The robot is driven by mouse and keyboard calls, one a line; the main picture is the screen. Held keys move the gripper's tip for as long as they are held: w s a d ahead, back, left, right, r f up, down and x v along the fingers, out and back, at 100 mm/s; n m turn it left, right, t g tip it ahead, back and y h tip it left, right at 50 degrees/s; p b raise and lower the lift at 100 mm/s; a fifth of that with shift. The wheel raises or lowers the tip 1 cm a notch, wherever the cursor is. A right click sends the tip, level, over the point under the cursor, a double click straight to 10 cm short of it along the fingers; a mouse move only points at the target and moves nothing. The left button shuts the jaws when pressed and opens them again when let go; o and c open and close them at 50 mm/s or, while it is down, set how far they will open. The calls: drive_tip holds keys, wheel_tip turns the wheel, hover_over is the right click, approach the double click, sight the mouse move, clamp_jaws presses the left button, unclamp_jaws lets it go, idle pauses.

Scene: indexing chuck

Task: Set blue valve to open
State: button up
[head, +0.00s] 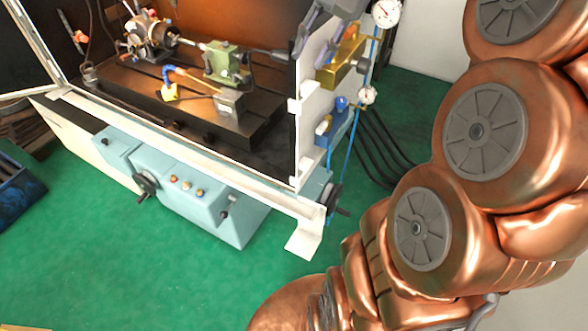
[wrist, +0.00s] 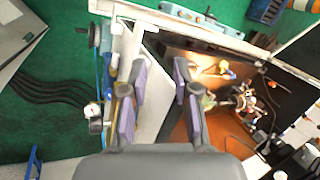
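The blue valve (head: 336,124) is mounted on the outer face of the white side panel (head: 308,125), below a gold block (head: 341,56). It has a blue knob on top and a pale end on its left. I cannot tell its setting. In the wrist view, a blue part (wrist: 111,67) that looks like this valve shows left of the fingers. My gripper (wrist: 160,72) is open and empty, with its purple-padded fingers spread over the panel's edge. Grey finger parts show at the top of the head view, above the gold block. The gripper appears apart from the blue valve.
The machine enclosure holds a dark bed (head: 185,95) with a chuck (head: 150,38) and a green block (head: 226,62). Pressure gauges (head: 367,95) and a thin blue tube stand beside the valve. Black hoses (head: 385,140) run down behind. Green floor (head: 110,255) is clear in front.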

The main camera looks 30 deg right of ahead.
drive_tip(key=s+a+f+n+g+h+p, duration=0.1)
drive_tip(key=s+a+f+n+g, duration=0.1)
drive_tip(key=s+a+f, duration=0.3)
drive_tip(key=s+a+f+n+g+h, duration=0.1)
drive_tip(key=s+a+f+n, duration=0.3)
drive_tip(key=f, duration=0.7)
drive_tip(key=shift+s+a+g+h+p, duration=0.45)
drive_tip(key=shift+s+a, duration=0.8)
drive_tip(key=shift+s, duration=0.8)
